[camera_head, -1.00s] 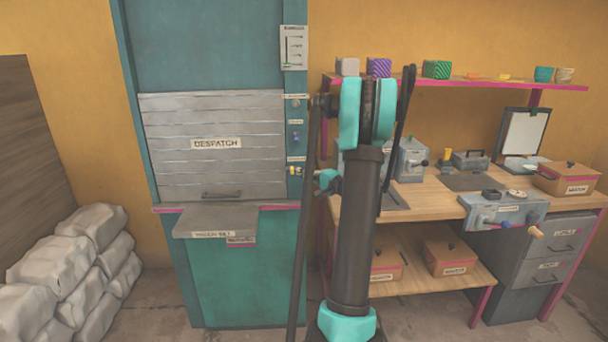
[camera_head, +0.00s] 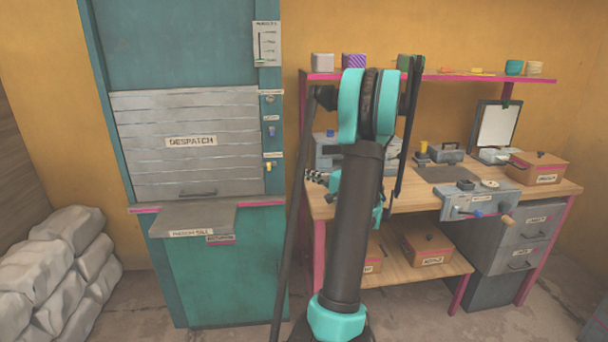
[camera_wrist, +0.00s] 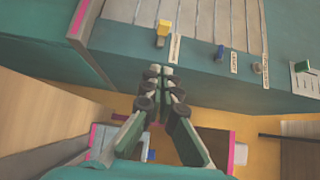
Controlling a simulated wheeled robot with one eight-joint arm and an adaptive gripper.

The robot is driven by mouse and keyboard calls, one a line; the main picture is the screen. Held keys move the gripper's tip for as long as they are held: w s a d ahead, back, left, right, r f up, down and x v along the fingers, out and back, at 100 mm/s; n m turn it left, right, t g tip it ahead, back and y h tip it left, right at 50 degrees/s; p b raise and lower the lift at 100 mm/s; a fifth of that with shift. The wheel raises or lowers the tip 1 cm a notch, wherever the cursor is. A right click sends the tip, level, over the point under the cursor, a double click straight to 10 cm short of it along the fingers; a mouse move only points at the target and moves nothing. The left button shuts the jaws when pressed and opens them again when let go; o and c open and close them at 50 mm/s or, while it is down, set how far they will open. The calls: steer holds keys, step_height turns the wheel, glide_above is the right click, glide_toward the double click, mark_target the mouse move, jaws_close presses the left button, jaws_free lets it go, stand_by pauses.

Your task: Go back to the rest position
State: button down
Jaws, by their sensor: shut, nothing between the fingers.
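My gripper (camera_wrist: 160,72) shows in the wrist view with its fingertips together and nothing between them. Its fingers point toward the teal frame of the despatch cabinet, near a yellow switch (camera_wrist: 162,30); I cannot tell the exact gap. In the head view the gripper (camera_head: 318,177) shows partly, left of my dark arm link, between the cabinet and the workbench. The rest of it is hidden behind my arm. The despatch shutter (camera_head: 190,145) is down over its opening.
The wooden workbench (camera_head: 545,193) stands to the right, with a grey device (camera_head: 478,202) at its front edge and boxes below. A shelf (camera_head: 450,77) hangs above it. Pale sacks (camera_head: 60,260) are piled at the left. Some floor is bare before the sacks.

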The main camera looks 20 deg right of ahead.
stand_by(0.4)
steer(key=s+a+f+n+g+h, duration=0.1)
steer(key=s+a+f+n+g, duration=0.2)
steer(key=a, duration=0.4)
steer(key=s+a+f+n+g, duration=0.1)
steer(key=s+a+f+g, duration=0.15)
steer(key=s+a, duration=0.35)
steer(key=s+a+f+n+g+h, duration=0.1)
steer(key=s+a+f+n+g, duration=0.15)
steer(key=a, duration=0.65)
steer(key=s+f+n+g+h, duration=0.1)
steer(key=s+f+n+h, duration=0.1)
steer(key=s, duration=0.7)
steer(key=s+f+n+g+h, duration=0.2)
steer(key=s+f, duration=0.4)
steer(key=s, duration=0.3)
steer(key=n+h, duration=0.1)
steer(key=h, duration=0.1)
steer(key=shift+s+a+n+g+h, duration=0.15)
steer(key=shift+s+n+g+h, duration=0.15)
steer(key=shift+n+h, duration=0.1)
